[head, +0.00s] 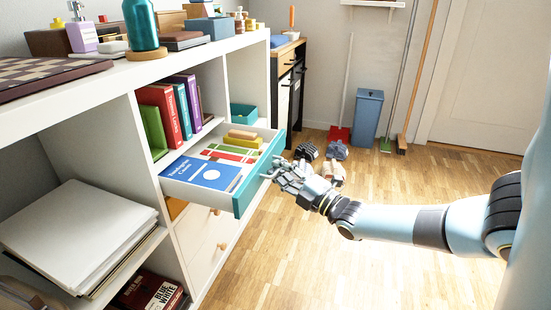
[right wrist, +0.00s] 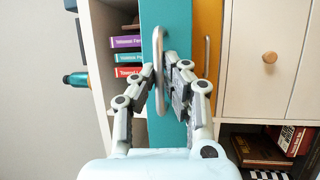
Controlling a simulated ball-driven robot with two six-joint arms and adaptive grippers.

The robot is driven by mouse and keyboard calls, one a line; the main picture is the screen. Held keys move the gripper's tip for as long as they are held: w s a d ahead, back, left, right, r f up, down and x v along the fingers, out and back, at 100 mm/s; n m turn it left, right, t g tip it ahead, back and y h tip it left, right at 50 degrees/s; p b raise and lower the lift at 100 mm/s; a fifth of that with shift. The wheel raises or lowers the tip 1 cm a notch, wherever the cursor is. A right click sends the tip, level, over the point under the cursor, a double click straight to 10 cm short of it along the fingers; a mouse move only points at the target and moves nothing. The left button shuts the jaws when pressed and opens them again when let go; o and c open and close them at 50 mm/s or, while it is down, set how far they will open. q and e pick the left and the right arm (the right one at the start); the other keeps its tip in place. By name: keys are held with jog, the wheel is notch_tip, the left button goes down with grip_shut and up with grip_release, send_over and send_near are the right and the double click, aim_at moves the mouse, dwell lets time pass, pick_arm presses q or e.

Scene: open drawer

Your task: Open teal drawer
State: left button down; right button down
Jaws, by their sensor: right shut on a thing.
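The teal drawer (head: 258,182) stands pulled out of the white shelf unit, with its inside showing in the head view. A blue book (head: 207,174) and other items lie in it. Its handle (right wrist: 159,90) is a light bar on the teal front, which fills the upper middle of the right wrist view (right wrist: 178,35). My right gripper (head: 278,172) is shut on this handle, with fingers on both sides of the bar in the right wrist view (right wrist: 161,78). The fingers partly hide the handle in the head view. I do not see my left gripper.
An orange drawer front (right wrist: 207,50) and pale cupboard fronts (right wrist: 265,75) adjoin the teal front. Upright books (head: 163,115) stand in a shelf compartment. Shoes (head: 337,150) and a blue bin (head: 367,112) stand farther back. The wooden floor in front is largely free.

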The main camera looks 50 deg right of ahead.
jog(key=c, duration=1.4)
grip_release()
jog(key=s, duration=0.4)
jog(key=s+f, duration=0.1)
jog(key=s, duration=0.3)
jog(key=s+f, duration=0.1)
jog(key=s, duration=0.3)
